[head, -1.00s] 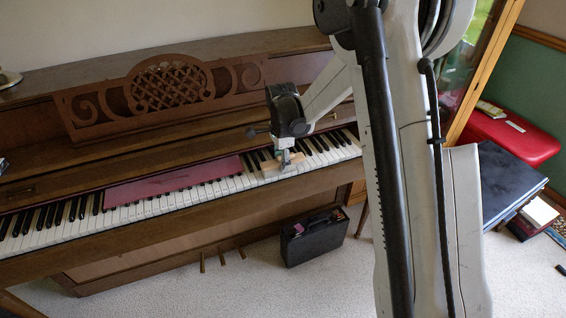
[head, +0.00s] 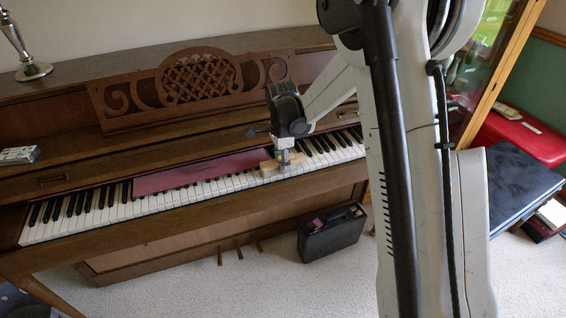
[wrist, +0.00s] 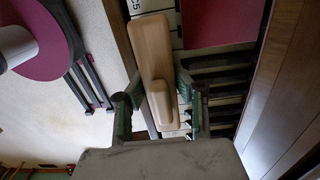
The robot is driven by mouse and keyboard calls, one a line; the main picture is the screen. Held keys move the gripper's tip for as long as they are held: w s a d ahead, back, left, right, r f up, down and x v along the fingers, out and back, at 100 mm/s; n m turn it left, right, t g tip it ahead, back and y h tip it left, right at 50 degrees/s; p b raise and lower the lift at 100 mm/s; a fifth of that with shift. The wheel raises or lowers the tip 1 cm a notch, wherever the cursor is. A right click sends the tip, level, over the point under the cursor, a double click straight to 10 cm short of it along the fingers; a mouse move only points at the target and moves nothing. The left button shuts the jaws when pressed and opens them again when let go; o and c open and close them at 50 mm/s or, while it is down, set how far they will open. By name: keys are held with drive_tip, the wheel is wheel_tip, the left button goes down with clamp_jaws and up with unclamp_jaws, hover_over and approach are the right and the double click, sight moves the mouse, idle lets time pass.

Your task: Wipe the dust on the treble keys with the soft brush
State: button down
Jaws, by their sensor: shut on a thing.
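My gripper (head: 284,158) is shut on the soft brush (head: 268,168), a pale wooden block with a raised grip. The brush is over the white keys right of the middle of the keyboard (head: 160,203), close to the right end of a dark red strip (head: 195,174). In the wrist view my gripper's fingers (wrist: 158,100) sit on both sides of the brush's grip (wrist: 150,50). The bristles are hidden, so I cannot tell whether they touch the keys. I see no clear dust. My arm hides the far right keys.
The piano's carved music rest (head: 205,80) rises behind the keys. A black case (head: 332,233) stands on the carpet below. A metal lamp base (head: 33,70) and a small silvery box (head: 19,155) are at the left. A red seat (head: 525,135) is at the right.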

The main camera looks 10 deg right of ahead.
sight(279, 157)
drive_tip(key=shift+a, duration=0.35)
drive_tip(key=shift+a+r, duration=0.2)
drive_tip(key=shift+r, duration=0.05)
drive_tip(key=r, duration=0.2)
drive_tip(key=r+p, duration=0.1)
drive_tip(key=r, duration=0.1)
drive_tip(key=shift+s+d+r, duration=0.1)
drive_tip(key=shift+d+r, duration=0.05)
drive_tip(key=shift+d, duration=0.05)
drive_tip(key=shift+r+p, duration=1.45)
drive_tip(key=shift+r, duration=0.8)
